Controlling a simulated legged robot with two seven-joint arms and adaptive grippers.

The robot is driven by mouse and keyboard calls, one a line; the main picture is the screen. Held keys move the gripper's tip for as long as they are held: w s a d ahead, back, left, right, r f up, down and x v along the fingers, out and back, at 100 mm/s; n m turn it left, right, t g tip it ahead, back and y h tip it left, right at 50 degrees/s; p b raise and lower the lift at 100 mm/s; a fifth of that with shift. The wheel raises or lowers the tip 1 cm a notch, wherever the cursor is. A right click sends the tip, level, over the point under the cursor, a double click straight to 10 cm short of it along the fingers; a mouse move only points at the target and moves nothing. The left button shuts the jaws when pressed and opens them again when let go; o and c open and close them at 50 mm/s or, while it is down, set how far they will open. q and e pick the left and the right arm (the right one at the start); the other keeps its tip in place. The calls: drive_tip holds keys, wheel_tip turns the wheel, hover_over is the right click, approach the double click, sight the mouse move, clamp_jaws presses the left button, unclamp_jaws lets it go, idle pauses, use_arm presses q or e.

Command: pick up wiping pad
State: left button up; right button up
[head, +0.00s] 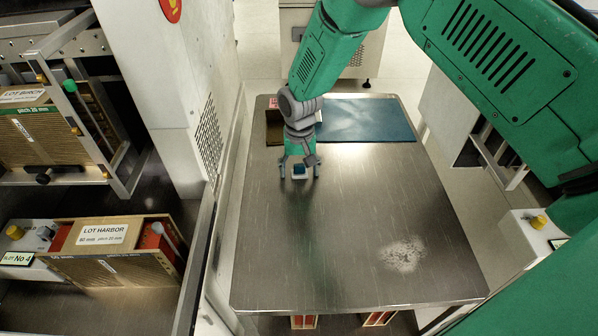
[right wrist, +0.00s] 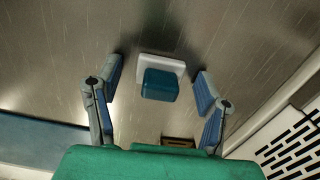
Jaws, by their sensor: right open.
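The wiping pad (head: 299,171) is a small white block with a blue-teal top part, lying on the steel table (head: 340,230). In the right wrist view the wiping pad (right wrist: 160,83) lies between and slightly beyond the fingers, touching neither. My right gripper (head: 299,172) reaches down over the pad with its fingers on either side of it. In the right wrist view my right gripper (right wrist: 160,88) is open and empty. My left gripper is not in view.
A blue mat (head: 368,120) covers the table's far right part. A small brown box (head: 274,127) stands by the far left edge. A whitish powdery patch (head: 402,254) marks the near right of the table. Crates labelled LOT HARBOR (head: 103,234) and LOT BIRCH stand at left.

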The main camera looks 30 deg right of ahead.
sight(300, 165)
drive_tip(key=c, duration=1)
wheel_tip(300, 165, up, 10)
drive_tip(key=shift+r+p, duration=0.1)
drive_tip(key=shift+p, duration=0.55)
